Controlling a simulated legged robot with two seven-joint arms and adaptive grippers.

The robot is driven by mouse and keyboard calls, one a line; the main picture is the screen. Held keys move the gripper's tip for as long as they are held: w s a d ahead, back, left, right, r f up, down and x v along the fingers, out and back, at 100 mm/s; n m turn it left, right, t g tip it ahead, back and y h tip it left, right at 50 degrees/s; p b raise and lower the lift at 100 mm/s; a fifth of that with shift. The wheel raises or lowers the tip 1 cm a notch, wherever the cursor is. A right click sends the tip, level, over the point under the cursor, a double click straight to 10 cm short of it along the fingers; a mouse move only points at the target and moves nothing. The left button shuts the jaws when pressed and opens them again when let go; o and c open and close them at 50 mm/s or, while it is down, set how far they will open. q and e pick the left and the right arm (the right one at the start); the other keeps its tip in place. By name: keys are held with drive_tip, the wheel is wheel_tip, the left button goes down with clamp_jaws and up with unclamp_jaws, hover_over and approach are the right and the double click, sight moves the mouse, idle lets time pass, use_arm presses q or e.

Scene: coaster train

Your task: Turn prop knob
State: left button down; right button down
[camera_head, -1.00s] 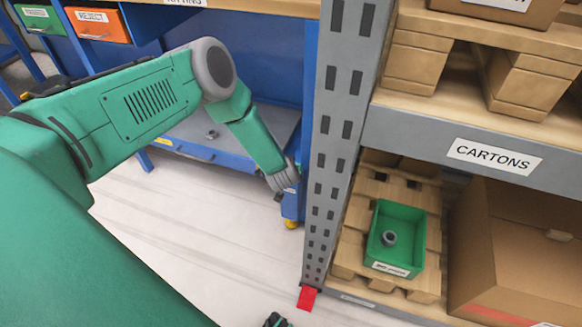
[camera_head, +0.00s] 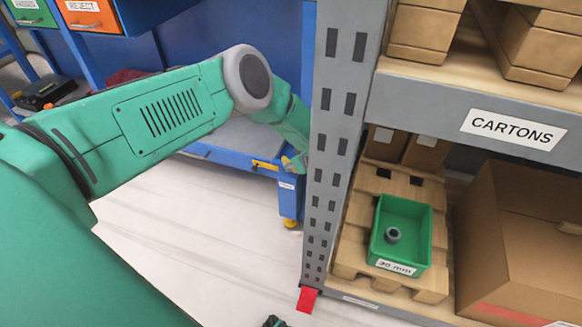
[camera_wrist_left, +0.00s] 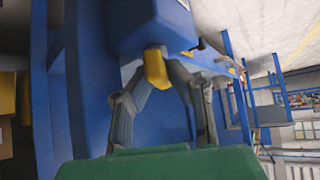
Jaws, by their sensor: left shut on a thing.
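The prop knob appears to be the yellow piece (camera_wrist_left: 156,68) under a blue housing in the left wrist view. My left gripper (camera_wrist_left: 165,78) has its grey fingers on either side of it, shut on it. In the head view my left gripper (camera_head: 294,162) is at the front corner of the blue workbench (camera_head: 225,157), beside a yellow part and partly hidden by the grey rack post. The exact finger contact is hard to see. My right gripper cannot be made out.
The perforated grey rack post (camera_head: 328,150) stands close to my left forearm. A green bin (camera_head: 425,225) holding a grey ring sits on a pallet (camera_head: 350,250) right of it, beside a cardboard carton (camera_head: 520,240). Open floor (camera_head: 190,220) lies below my arm.

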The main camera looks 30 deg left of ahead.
use_arm(q)
drive_tip(key=shift+d+f+n+g, duration=0.15)
drive_tip(key=shift+n+g, duration=0.25)
drive_tip(key=shift+n, duration=0.2)
drive_tip(key=c, duration=1.6)
unclamp_jaws()
drive_tip(key=shift+w, duration=0.1)
drive_tip(key=shift+o, duration=0.2)
